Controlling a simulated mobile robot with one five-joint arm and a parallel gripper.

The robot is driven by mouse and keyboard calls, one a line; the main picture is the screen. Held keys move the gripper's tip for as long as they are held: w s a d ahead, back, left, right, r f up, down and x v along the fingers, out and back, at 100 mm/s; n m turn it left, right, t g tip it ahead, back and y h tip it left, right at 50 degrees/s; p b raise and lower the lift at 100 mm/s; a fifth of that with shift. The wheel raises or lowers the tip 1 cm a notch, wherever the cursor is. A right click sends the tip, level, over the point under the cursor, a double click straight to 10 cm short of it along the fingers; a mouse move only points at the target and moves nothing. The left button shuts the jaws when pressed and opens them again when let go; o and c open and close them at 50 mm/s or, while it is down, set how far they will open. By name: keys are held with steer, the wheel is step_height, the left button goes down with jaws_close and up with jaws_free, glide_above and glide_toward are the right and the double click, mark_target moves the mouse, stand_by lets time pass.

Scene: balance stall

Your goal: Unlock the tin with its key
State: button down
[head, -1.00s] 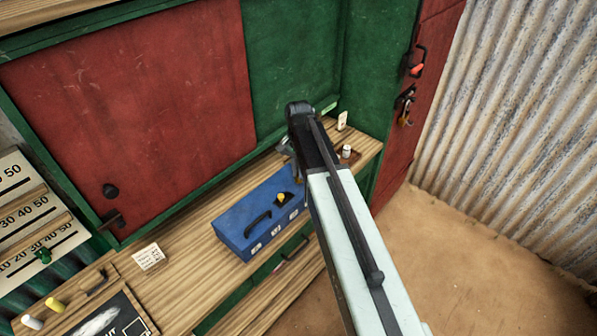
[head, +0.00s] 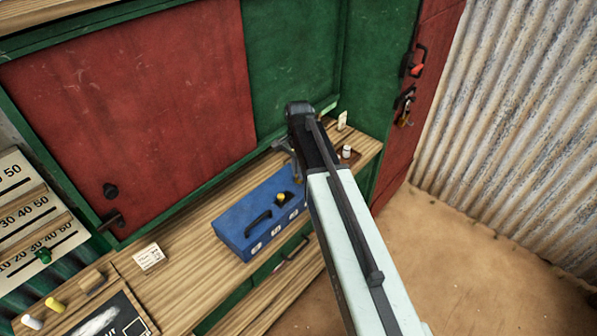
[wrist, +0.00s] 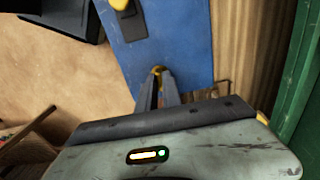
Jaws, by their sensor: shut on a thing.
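The blue tin (head: 243,218) sits on the wooden counter, with a black handle (head: 258,223) and a yellow piece (head: 281,197) beside a black part on its top. The tin's blue surface also fills the top middle of the wrist view (wrist: 180,45). My gripper (wrist: 157,80) is shut on a small yellow thing (wrist: 157,70), which looks like the key, over the tin's blue surface. Most of it is hidden between the fingers, and I cannot tell whether it touches the tin. In the head view my gripper (head: 288,152) is at the tin's far right, partly hidden by my arm.
A paper card (head: 149,257) lies left of the tin on the counter (head: 190,262). A red door (head: 430,110) with hanging hardware (head: 404,105) is at the right.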

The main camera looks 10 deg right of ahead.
steer(key=c, duration=1.5)
jaws_free()
steer(key=shift+r, duration=0.1)
step_height(320, 180, up, 8)
steer(key=p, duration=0.8)
steer(key=shift+f, duration=0.2)
steer(key=shift+s+f, duration=0.2)
steer(key=shift+s+a+f+n+b, duration=0.1)
steer(key=shift+s+f+n+b, duration=1.55)
steer(key=shift+s, duration=0.75)
steer(key=shift+s+f+n+b, duration=1.25)
steer(key=shift+s+n, duration=0.75)
steer(key=shift+s, duration=0.35)
steer(key=shift+s+a+f+n+b, duration=0.1)
steer(key=shift+s+f+n+b, duration=1.45)
steer(key=shift+s, duration=0.85)
